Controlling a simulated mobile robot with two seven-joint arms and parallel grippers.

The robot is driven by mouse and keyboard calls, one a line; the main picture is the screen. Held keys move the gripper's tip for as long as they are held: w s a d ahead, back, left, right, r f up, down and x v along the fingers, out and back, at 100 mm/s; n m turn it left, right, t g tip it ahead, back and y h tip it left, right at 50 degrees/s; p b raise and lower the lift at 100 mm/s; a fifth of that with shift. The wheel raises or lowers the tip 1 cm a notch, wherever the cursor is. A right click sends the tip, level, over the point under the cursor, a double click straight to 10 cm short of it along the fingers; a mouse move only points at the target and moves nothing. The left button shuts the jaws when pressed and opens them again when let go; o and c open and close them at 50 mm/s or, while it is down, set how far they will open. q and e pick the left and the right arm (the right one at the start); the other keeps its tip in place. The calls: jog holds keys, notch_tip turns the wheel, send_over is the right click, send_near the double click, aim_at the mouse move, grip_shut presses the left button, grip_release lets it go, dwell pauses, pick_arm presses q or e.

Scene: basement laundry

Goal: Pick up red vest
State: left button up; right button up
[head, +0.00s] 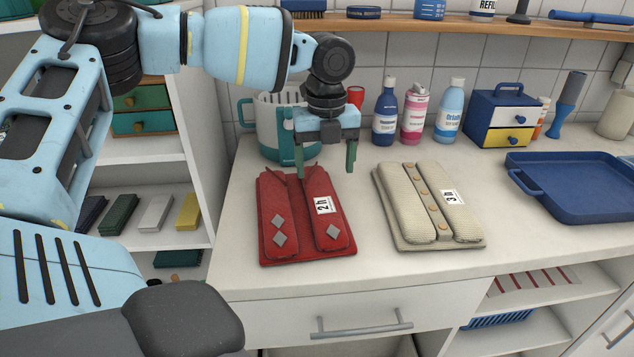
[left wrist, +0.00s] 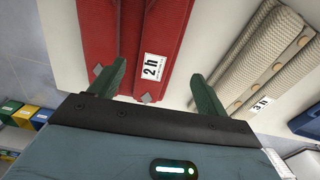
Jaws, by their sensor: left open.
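The red vest (head: 306,215) lies folded flat on the white counter, with grey diamond patches and a white "2 h" label. My left gripper (head: 325,172) is open above the vest's far edge, its green fingers pointing down. In the left wrist view the red vest (left wrist: 130,45) shows beyond the fingers, and the left gripper (left wrist: 160,85) has nothing between its fingertips. The left finger overlaps the vest in that view; the right finger lies over the gap beside it. Whether the fingers touch the vest cannot be told. My right gripper is not in view.
A beige knitted vest (head: 425,205) labelled "3 h" lies just right of the red one. A white and teal basket (head: 268,130) stands behind, and bottles (head: 385,115) line the wall. A blue tray (head: 580,190) is at right. The counter's front strip is clear.

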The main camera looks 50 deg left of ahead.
aim_at(322, 196)
pick_arm(q)
jog(key=shift+w, duration=0.1)
jog(key=shift+s+f, duration=0.2)
jog(key=shift+s, duration=0.15)
jog(key=shift+s+f, duration=0.1)
jog(key=shift+f, duration=0.95)
jog(key=shift+a+f, duration=0.1)
jog(key=shift+f, duration=0.15)
jog(key=shift+a+f, duration=0.2)
jog(key=shift+f, duration=2.15)
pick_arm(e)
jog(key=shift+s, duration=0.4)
pick_arm(q)
jog(key=shift+c, duration=0.3)
